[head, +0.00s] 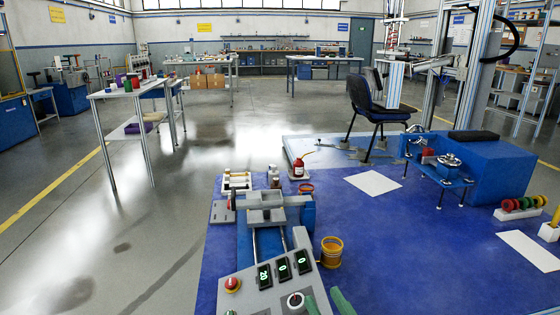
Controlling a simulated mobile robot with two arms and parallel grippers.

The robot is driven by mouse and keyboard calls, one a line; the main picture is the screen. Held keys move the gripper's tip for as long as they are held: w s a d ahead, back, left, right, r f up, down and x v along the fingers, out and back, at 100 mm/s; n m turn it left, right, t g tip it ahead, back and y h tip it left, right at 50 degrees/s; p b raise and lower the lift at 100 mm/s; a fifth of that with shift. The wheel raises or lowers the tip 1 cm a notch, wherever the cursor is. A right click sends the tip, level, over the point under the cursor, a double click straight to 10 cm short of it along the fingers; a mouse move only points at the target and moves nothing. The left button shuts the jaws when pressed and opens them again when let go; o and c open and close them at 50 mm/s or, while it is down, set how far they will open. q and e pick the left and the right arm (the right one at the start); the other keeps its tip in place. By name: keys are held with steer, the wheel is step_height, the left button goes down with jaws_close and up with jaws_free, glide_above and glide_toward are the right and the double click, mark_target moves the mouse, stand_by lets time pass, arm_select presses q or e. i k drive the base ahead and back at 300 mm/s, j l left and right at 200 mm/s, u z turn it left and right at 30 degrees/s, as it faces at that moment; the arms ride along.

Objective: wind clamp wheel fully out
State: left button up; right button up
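Two wheel-like parts show, and I cannot tell which is the clamp wheel. One is a small dark red wheel (233,200) on the left side of the grey bench device (265,215). The other is a round metal part (448,161) on the blue fixture (430,172) at the right. How far either is wound cannot be seen. What look like two green fingertips of my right gripper (328,303) enter at the bottom edge, apart, with nothing visible between them. They are beside the control panel, far from both wheels. My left gripper is not in view.
The panel has lit displays (284,268) and a red button (232,285). A dark chair (376,115) stands behind on a pale platform.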

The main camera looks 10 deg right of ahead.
mark_target(449, 159)
steer(key=i+l+u, duration=0.15)
steer(key=l, duration=0.8)
steer(key=i+l+u, duration=0.2)
steer(key=l, duration=0.75)
steer(key=l+u, duration=0.15)
steer(key=l, duration=0.8)
steer(key=l+z, duration=0.25)
steer(key=l, duration=0.3)
steer(key=l+z, duration=0.3)
steer(key=l, duration=0.25)
